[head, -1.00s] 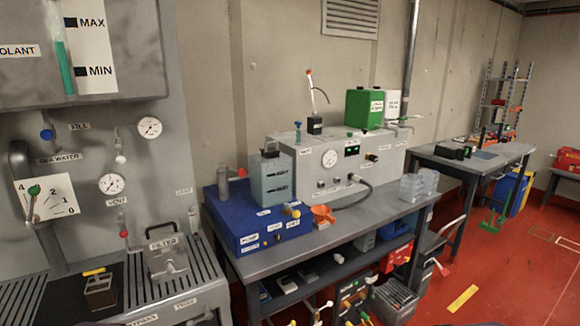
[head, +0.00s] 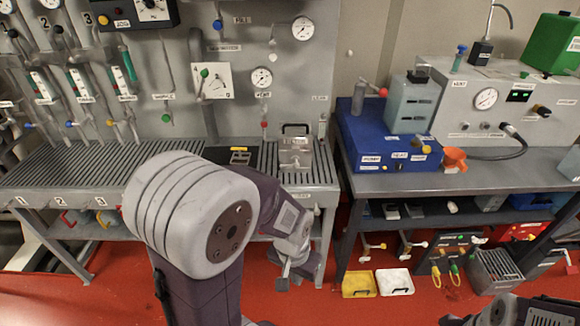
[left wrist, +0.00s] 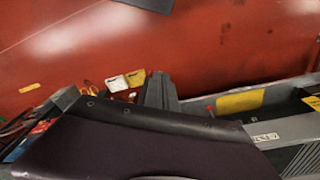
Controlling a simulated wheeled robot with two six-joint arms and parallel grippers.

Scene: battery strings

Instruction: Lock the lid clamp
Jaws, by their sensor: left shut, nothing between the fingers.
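The filter box (head: 296,158), a grey metal housing with a lid and a dark handle-like bar (head: 295,128) on top, stands at the right end of the slatted bench. The lid clamp is too small to make out, and so is its position. My left gripper (head: 283,279) is shut and empty, pointing down in front of the bench, below the filter box and clear of it. My left arm covers part of the bench front. At the bottom right edge of the head view, part of my right arm shows; its fingers cannot be made out.
A small box with a yellow top (head: 240,156) sits left of the filter box. The blue pump unit (head: 388,140) stands on the table to the right. A yellow tray (head: 359,283) and a white tray (head: 394,281) lie on the red floor.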

